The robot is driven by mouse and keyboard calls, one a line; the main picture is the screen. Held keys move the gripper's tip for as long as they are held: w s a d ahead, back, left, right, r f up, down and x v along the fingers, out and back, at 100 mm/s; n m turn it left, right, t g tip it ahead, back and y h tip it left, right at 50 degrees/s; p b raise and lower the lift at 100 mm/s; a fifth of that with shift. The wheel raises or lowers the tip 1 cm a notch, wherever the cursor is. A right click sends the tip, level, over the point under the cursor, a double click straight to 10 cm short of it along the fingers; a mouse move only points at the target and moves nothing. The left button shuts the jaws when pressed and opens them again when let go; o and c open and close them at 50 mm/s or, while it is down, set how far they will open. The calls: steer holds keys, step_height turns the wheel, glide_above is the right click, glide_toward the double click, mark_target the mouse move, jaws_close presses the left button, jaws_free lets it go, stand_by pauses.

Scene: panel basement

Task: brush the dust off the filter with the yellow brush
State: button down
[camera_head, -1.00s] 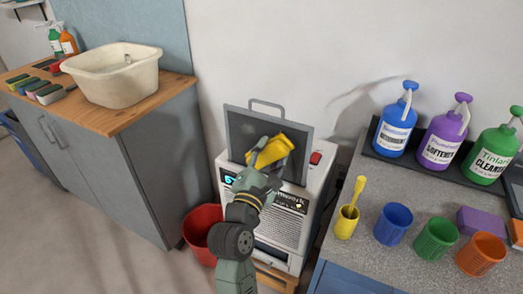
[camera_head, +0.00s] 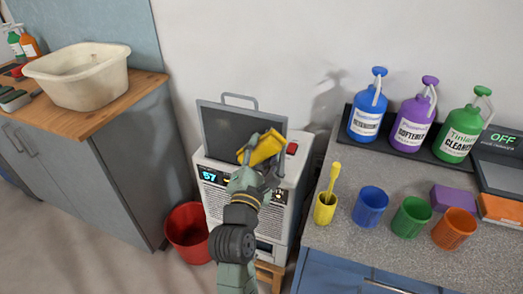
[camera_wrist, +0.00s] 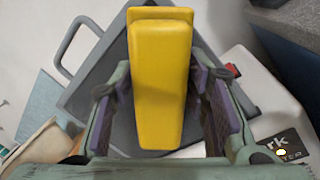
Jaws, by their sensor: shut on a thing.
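The filter (camera_head: 222,128) is a dark grey framed panel with a loop handle, tilted up on top of a white machine. In the wrist view its grey frame (camera_wrist: 95,90) shows behind and left of my fingers. My gripper (camera_head: 258,164) is shut on the yellow brush (camera_head: 264,149), which overlaps the filter's right part in the head view. In the wrist view the brush (camera_wrist: 160,80) sits between the finger pads of my gripper (camera_wrist: 163,112), and its bristles are hidden. I cannot tell whether the brush touches the filter, or whether dust remains.
The white machine (camera_head: 210,186) has a display reading 57 and a red button (camera_head: 292,148). A red bucket (camera_head: 188,232) stands left of it. The right counter holds a yellow cup (camera_head: 324,210) with a yellow-handled tool, coloured cups and bottles. A basin (camera_head: 78,78) stands left.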

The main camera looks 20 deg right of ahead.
steer(key=shift+w+a+f+b, duration=0.1)
steer(key=shift+w+a+b, duration=0.05)
steer(key=shift+w+a, duration=1.65)
steer(key=shift+w+a+b, duration=0.2)
steer(key=shift+w+a, duration=1.05)
steer(key=shift+a, duration=1)
steer(key=shift+w+a+f+b, duration=0.1)
steer(key=shift+w+a+b, duration=0.05)
steer(key=shift+w+a, duration=1.65)
steer(key=shift+s+a+r, duration=0.1)
steer(key=shift+s+a, duration=0.15)
steer(key=shift+s, duration=0.05)
steer(key=v, duration=0.6)
steer(key=shift+a+r+b, duration=0.3)
steer(key=shift+r, duration=0.05)
steer(key=v, duration=0.2)
steer(key=shift+s+a+r, duration=0.15)
steer(key=shift+s+a, duration=0.1)
steer(key=shift+a, duration=0.2)
